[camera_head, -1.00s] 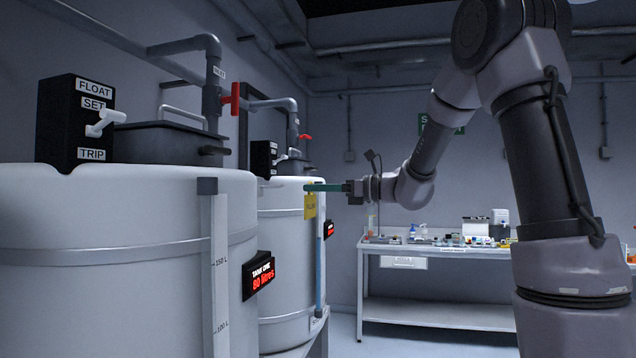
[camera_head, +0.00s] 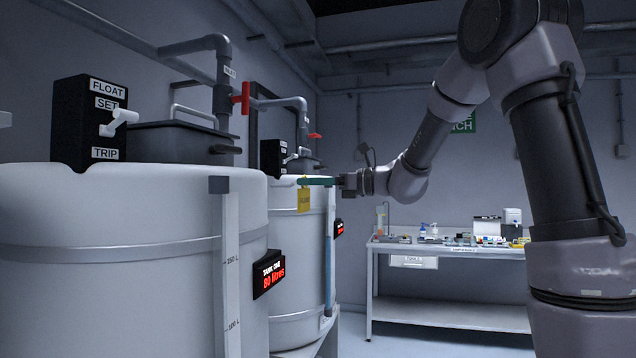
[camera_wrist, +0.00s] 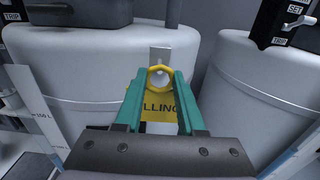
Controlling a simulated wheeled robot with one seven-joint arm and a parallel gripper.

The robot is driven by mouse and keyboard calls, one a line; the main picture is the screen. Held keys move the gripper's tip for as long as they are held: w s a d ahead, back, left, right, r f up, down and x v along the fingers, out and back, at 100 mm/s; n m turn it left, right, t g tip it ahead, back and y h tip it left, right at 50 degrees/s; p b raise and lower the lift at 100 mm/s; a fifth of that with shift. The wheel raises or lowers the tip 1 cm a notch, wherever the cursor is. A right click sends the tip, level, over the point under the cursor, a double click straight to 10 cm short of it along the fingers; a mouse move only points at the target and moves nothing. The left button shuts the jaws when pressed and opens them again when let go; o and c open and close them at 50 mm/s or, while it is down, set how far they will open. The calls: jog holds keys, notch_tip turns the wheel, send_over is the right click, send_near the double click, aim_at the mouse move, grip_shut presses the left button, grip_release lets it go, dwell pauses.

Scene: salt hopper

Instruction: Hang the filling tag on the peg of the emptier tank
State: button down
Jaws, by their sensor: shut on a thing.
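My gripper (camera_head: 302,181) has teal fingers and is shut on the yellow filling tag (camera_head: 304,199). In the wrist view the fingers (camera_wrist: 158,82) hold the tag's ring (camera_wrist: 160,79), and the lettered plate (camera_wrist: 158,105) hangs below, partly hidden by the fingers. A pale metal plate (camera_wrist: 160,54) on a white tank stands directly behind the ring. I cannot tell whether a peg passes through the ring. Tank one (camera_head: 120,290) is nearest, with its display (camera_head: 269,274) reading 80 litres. The far tank (camera_head: 290,240) is behind the tag; its display (camera_head: 339,227) is too small to read.
Float boxes (camera_head: 92,122) and pipes with red valve handles (camera_head: 243,98) stand above the tanks. Tank one's level gauge (camera_head: 231,270) runs down its front. A bench (camera_head: 450,250) with small items stands at the right rear.

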jog(key=shift+x, duration=2.6)
jog(key=shift+w+a+f, duration=0.2)
jog(key=shift+a+f, duration=0.15)
jog(key=shift+a, duration=0.2)
jog(key=shift+c, duration=2.2)
grip_release()
